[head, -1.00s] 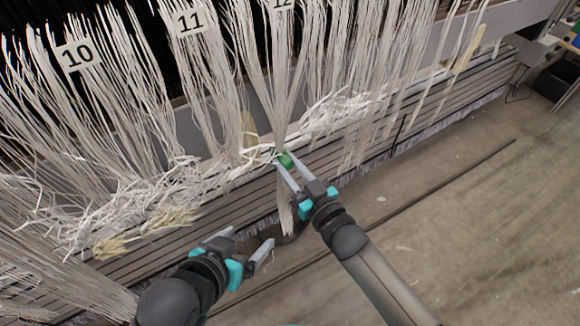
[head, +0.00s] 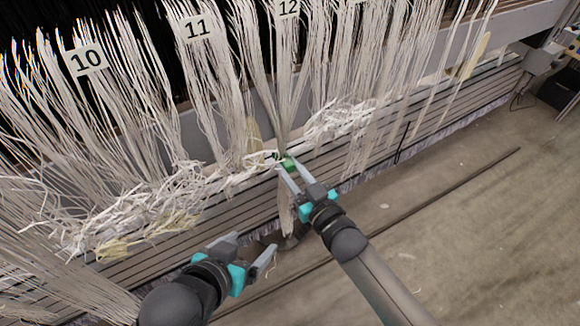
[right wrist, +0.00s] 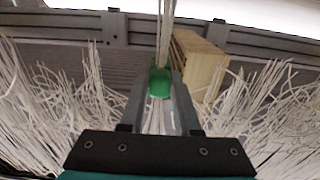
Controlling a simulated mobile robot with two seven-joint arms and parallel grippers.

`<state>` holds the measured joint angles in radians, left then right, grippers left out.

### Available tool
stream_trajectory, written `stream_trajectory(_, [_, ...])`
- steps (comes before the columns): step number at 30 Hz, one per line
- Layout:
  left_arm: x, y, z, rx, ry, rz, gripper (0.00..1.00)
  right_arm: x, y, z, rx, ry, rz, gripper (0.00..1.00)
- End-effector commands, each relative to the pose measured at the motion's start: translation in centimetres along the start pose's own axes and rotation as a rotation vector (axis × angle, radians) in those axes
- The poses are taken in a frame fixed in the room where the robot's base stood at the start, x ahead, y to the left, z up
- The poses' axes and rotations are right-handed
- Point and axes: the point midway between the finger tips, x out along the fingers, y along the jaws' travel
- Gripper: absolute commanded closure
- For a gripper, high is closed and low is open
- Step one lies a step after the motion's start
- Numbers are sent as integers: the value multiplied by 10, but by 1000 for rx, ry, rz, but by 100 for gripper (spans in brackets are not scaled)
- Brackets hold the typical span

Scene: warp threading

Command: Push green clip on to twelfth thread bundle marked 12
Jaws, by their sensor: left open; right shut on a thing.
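The thread bundle (head: 284,110) under the marker 12 (head: 289,9) hangs down and narrows toward the green clip (head: 288,163). My right gripper (head: 287,167) is shut on the green clip at this bundle. In the right wrist view the clip (right wrist: 160,82) sits between the fingertips, with the threads (right wrist: 165,35) running up from it and pale strands below it. I cannot tell whether the threads lie fully inside the clip. The bundle's loose tail (head: 286,215) hangs below the right gripper. My left gripper (head: 254,253) is open and empty, lower and to the left, apart from the bundle.
Bundles marked 11 (head: 198,28) and 10 (head: 86,60) hang to the left, and more threads (head: 375,110) hang to the right. Tangled loose threads (head: 150,205) lie along the slatted beam (head: 440,115). A wooden block (right wrist: 198,65) stands right of the clip. The floor (head: 460,220) at right is mostly clear.

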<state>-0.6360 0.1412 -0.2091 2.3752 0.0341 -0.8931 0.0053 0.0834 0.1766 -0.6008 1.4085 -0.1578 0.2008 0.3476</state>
Motion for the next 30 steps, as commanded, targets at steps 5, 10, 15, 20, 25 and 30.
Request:
stream_trajectory(5, [0, 0, 0, 0, 0, 0, 12, 2, 0, -2, 0, 3, 0, 100])
stream_trajectory(10, [0, 0, 0, 0, 0, 0, 12, 1, 0, -2, 0, 3, 0, 52])
stream_trajectory(15, [0, 0, 0, 0, 0, 0, 12, 1, 0, -1, 0, 2, 0, 34])
stream_trajectory(20, [0, 0, 0, 0, 0, 0, 12, 1, 0, -1, 0, 1, 0, 34])
stream_trajectory(25, [0, 0, 0, 0, 0, 0, 12, 0, 0, 0, 0, 1, 0, 16])
stream_trajectory(30, [0, 0, 0, 0, 0, 0, 12, 0, 0, 0, 0, 1, 0, 9])
